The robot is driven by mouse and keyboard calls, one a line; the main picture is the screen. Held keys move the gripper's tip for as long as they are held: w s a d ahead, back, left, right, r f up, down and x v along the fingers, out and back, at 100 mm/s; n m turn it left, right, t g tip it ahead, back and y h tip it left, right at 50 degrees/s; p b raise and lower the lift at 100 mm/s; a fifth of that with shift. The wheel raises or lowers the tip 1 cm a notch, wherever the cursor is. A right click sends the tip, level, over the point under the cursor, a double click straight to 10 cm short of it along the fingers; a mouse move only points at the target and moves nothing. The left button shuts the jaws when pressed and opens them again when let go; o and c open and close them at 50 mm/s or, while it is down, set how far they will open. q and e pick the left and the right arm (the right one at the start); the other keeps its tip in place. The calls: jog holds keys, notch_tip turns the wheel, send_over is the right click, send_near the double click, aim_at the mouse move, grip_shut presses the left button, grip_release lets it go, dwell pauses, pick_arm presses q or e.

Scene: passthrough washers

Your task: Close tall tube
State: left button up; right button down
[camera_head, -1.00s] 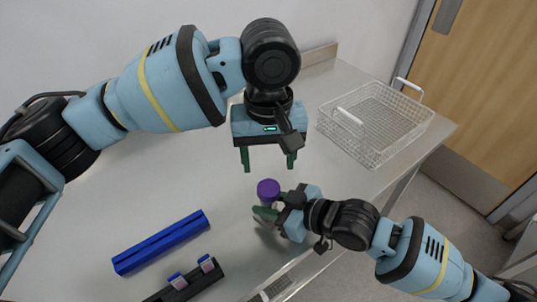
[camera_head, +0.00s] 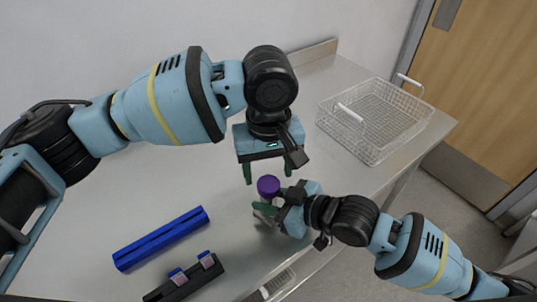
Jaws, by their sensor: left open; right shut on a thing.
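The tall tube has a round purple cap (camera_head: 268,187) at its top, seen from above; most of its body below is hidden by the cap and my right gripper. My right gripper (camera_head: 266,205) comes in from the lower right and is shut on the tube just below the cap. My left gripper (camera_head: 268,175) points down from above, its green fingers spread apart. Its fingertips are close to the cap, one on each side of it in the picture. I cannot tell whether they touch it.
A blue rack (camera_head: 161,238) lies on the metal table (camera_head: 120,205). A black rack (camera_head: 185,281) with small purple-capped items stands at the front. A white wire basket (camera_head: 372,118) stands at the back right. The table's front edge is close to my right gripper.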

aim_at(269, 184)
pick_arm(q)
jog(key=shift+f, duration=1.9)
jog(key=c, duration=1)
jog(key=o, duration=1.2)
notch_tip(269, 184, up, 12)
jog(key=shift+r, duration=0.1)
